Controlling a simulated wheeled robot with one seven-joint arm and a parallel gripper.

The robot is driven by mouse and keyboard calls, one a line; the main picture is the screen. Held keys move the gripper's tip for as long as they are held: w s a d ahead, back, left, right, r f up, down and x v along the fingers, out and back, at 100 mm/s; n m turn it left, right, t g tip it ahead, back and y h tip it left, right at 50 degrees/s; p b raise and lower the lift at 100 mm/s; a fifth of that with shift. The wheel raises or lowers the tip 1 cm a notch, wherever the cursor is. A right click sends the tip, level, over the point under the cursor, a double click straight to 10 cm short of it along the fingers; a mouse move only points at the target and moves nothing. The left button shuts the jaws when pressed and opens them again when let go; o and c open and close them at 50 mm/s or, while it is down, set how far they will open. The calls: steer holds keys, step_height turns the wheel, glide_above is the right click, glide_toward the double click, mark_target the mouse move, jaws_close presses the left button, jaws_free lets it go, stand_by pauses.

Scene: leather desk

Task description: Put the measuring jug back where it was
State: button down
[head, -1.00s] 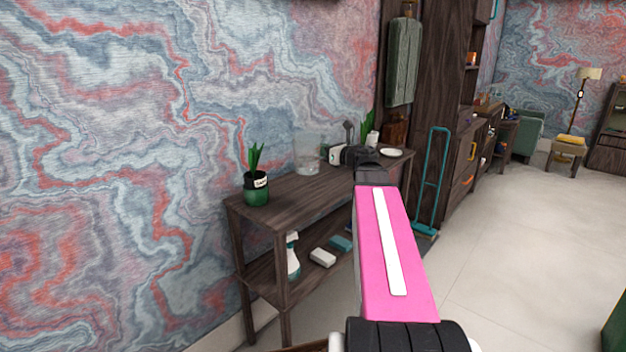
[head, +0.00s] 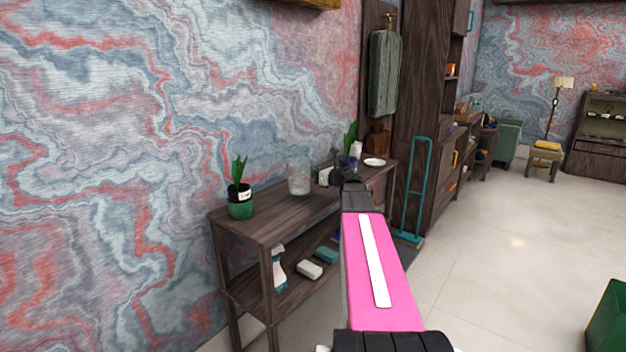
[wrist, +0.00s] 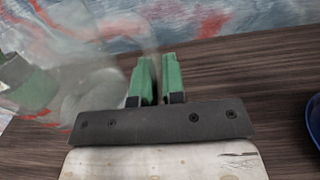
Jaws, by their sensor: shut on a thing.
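The measuring jug (head: 299,180) is a clear, see-through vessel. In the head view it is upright at the dark wooden console table's top (head: 275,222), between the potted plant and my gripper. I cannot tell whether its base touches the wood. In the wrist view the jug (wrist: 90,75) is a faint clear shape left of the green fingers. My gripper (wrist: 156,78) is shut on the jug at its right side; the exact grip is hard to see. In the head view my gripper (head: 328,176) is partly hidden behind my wrist.
A spray bottle (head: 279,270) and blocks are on the lower shelf. Patterned wall stands close behind.

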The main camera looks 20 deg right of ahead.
steer(key=shift+f, duration=1.25)
steer(key=shift+f, duration=0.15)
steer(key=c, duration=1.2)
jaws_free()
steer(key=shift+s, duration=0.15)
steer(key=v, duration=1.1)
steer(key=shift+s+d, duration=0.2)
steer(key=shift+s, duration=0.1)
